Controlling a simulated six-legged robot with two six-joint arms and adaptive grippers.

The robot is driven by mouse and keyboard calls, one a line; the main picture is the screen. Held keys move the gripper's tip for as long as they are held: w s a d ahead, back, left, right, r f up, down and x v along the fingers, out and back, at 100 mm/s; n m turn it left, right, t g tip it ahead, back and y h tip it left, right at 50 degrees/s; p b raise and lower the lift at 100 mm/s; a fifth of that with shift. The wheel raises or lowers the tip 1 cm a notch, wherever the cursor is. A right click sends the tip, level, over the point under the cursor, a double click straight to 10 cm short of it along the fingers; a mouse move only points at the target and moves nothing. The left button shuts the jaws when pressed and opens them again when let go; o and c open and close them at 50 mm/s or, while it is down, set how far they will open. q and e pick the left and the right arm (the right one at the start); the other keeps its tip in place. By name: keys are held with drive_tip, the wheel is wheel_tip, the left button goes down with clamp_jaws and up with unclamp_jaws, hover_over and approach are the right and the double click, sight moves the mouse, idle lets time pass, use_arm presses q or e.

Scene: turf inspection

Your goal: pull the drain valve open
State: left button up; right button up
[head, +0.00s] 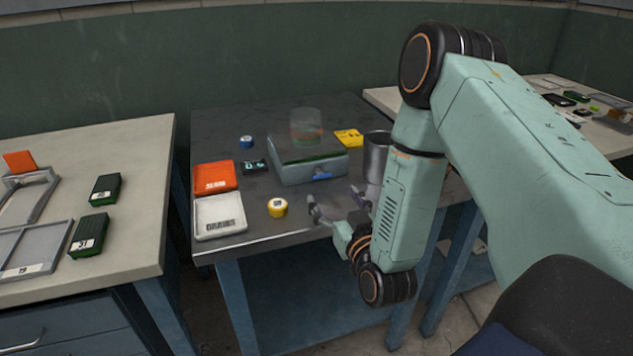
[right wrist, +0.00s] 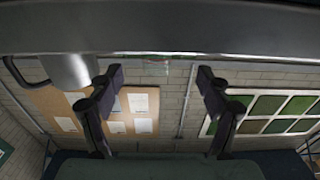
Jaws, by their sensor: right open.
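A grey box (head: 290,170) stands on the middle dark table with a clear cylinder (head: 306,122) on top. A small blue lever (head: 322,175) sits low on the box's front face; it looks like the drain valve. My right gripper (head: 334,200) is open and empty, in front of the box near the table's front edge, apart from the lever. In the right wrist view its two spread fingers (right wrist: 158,76) have nothing between them, and the lever cannot be made out. My left gripper is not in view.
A metal cup (head: 376,158) stands right of the box, close to my right arm. A yellow card (head: 348,138) lies behind.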

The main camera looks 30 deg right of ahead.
sight(322, 178)
drive_tip(key=x, duration=0.5)
drive_tip(key=shift+w+d+f+b, duration=0.2)
drive_tip(key=shift+d+b, duration=0.1)
drive_tip(key=shift+d, duration=0.05)
drive_tip(key=shift+w+r, duration=0.15)
drive_tip(key=shift+w, duration=0.55)
drive_tip(key=shift+w+d, duration=0.2)
drive_tip(key=shift+w, duration=0.05)
drive_tip(key=shift+a, duration=0.1)
drive_tip(key=c, duration=0.5)
clamp_jaws()
